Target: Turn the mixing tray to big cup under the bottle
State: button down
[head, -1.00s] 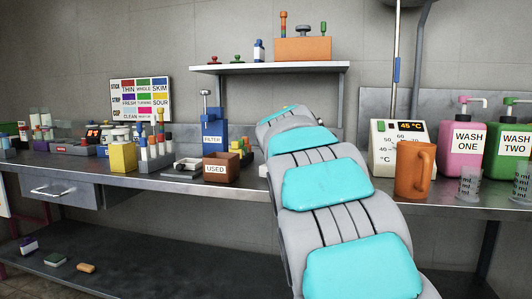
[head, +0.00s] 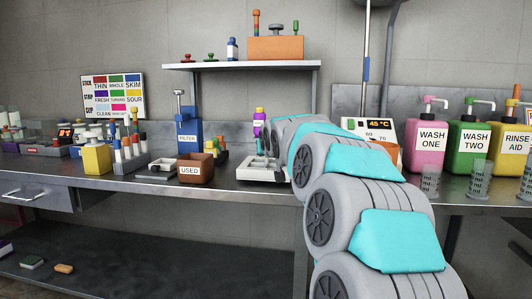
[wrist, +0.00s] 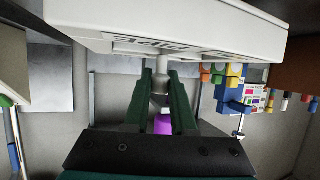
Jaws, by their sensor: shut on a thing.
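My gripper (wrist: 159,85), with dark green fingers, is shut on a small pale grey post or knob (wrist: 155,73) in the wrist view. That post joins a white slab with black lettering (wrist: 190,33), which appears upside down; I cannot tell for sure that it is the mixing tray. A purple thing (wrist: 162,124) shows just beyond the fingers. In the head view a purple bottle with a yellow cap (head: 259,122) stands above a white tray-like unit (head: 250,172). My arm hides the gripper and that unit's right side. The big cup cannot be made out.
A brown USED box (head: 195,171) and a blue FILTER stand (head: 188,128) are to the left. A temperature unit (head: 381,127) and the WASH ONE (head: 431,137) and WASH TWO (head: 475,148) bottles stand right. A shelf (head: 245,66) is above the bench.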

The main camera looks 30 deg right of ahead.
aim_at(271, 170)
jog(key=c, duration=0.7)
grip_release()
jog(key=shift+c, duration=0.2)
jog(key=b+v, duration=0.1)
jog(key=v, duration=0.6)
jog(key=shift+s+a+r, duration=0.1)
jog(key=shift+s+r, duration=0.1)
jog(key=shift+s, duration=0.1)
